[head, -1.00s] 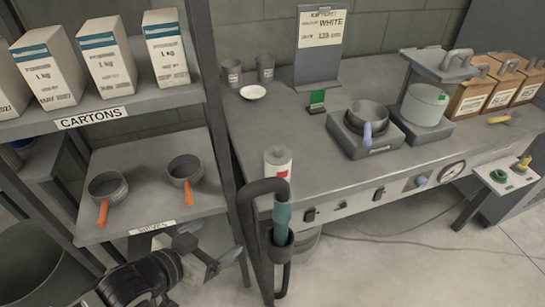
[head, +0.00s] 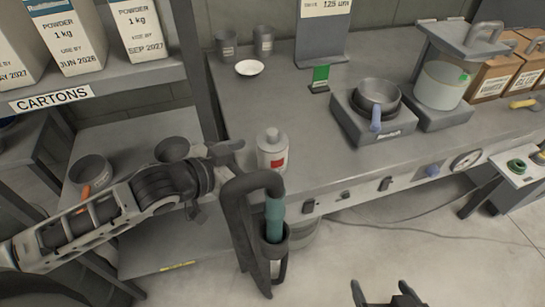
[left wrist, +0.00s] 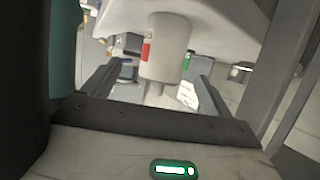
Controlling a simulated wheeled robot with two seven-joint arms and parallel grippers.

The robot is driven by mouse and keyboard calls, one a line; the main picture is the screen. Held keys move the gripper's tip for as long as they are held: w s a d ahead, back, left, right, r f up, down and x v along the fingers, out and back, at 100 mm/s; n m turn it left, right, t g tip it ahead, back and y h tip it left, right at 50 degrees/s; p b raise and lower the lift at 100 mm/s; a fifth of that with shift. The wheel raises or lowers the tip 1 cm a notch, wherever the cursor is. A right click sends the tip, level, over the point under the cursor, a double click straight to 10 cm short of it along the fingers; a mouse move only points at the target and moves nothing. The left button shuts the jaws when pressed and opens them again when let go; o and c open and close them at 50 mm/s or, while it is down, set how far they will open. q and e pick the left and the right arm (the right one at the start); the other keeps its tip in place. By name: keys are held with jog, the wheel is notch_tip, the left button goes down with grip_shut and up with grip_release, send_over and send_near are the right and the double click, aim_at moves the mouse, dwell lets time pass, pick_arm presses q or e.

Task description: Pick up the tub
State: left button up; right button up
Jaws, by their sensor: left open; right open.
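The tub (head: 272,150), a white cylinder with a red label and narrower cap, stands upright at the bench's front left corner. My left gripper (head: 226,180) is left of it, in front of the shelf's edge, apart from it and open. The left wrist view is upside down. There the tub (left wrist: 166,50) appears cap downward between the two open fingers (left wrist: 158,85), beyond them as far as I can tell. My right gripper (head: 388,292) is open and empty at the bottom edge, over the floor, only partly in view.
The shelf upright (head: 200,70) is left of the bench. Two cups (head: 227,45), a white dish (head: 249,68) and a pan (head: 378,92) are farther back. The bench (head: 310,150) right of the tub is clear.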

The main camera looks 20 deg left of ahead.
pick_arm(q)
jog(key=x, duration=0.7)
jog(key=shift+w+a+f, duration=0.15)
jog(key=shift+w+f, duration=0.05)
jog(key=shift+f, duration=0.25)
jog(key=shift+c, duration=0.4)
jog(key=c, duration=0.8)
